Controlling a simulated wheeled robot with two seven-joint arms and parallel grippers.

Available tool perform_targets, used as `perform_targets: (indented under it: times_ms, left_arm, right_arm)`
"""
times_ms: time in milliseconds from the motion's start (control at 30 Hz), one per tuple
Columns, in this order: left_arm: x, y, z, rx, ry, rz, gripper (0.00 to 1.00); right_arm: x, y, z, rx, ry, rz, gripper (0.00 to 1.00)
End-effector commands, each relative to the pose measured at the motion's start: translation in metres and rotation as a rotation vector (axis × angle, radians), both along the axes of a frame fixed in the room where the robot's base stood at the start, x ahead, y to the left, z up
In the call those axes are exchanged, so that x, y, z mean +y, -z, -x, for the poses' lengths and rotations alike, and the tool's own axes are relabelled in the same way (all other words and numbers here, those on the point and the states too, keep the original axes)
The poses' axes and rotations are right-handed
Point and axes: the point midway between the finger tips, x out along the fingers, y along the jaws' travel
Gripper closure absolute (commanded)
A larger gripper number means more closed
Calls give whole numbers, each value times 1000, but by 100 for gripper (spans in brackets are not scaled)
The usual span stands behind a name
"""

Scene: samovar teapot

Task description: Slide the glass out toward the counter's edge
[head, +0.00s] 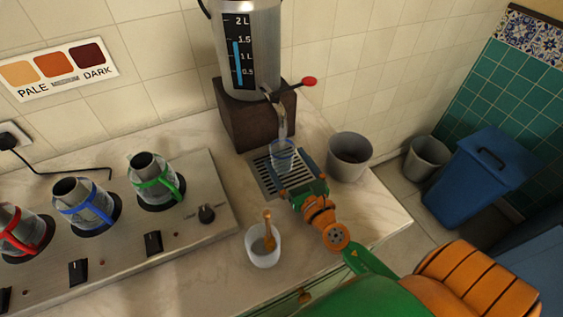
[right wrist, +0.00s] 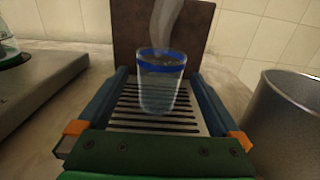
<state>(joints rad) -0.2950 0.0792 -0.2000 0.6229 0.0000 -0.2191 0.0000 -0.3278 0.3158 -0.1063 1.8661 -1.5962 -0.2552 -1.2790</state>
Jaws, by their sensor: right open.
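The glass (head: 283,153) is clear with a blue band near its rim. It stands upright on the slatted drip tray (head: 266,180), below the samovar's spout (head: 283,117). In the right wrist view the glass (right wrist: 160,88) is centred between the fingers, with a gap on each side, and liquid seems to show in it. A pale wisp rises above it. My right gripper (head: 291,172) is open and low over the tray, its fingers reaching along both sides of the glass. My left gripper is not in view.
The samovar (head: 250,50) stands on a dark block (head: 255,125) behind the glass. A grey bin (head: 349,157) is close on the right. A white cup (head: 263,247) with a wooden tool is at front left. Several pots sit on the hotplate (head: 205,185). The counter's right edge (head: 400,205) is clear.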

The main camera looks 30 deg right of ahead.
Motion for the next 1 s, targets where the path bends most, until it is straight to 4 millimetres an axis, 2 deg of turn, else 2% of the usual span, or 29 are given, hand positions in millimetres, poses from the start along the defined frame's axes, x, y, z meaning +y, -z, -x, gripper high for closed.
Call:
perform_targets:
  times_ms: [333, 700, 833, 1000]
  left_arm:
    - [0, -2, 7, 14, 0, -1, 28]
    - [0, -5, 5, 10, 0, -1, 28]
    - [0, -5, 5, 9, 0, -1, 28]
    - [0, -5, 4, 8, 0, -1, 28]
  right_arm:
    - [0, -2, -3, -1, 2, -4, 0]
    - [-3, -1, -57, -2, 2, -4, 0]
    - [-4, -1, -68, -1, 2, -6, 0]
    - [-4, -1, -71, 0, 2, -6, 0]
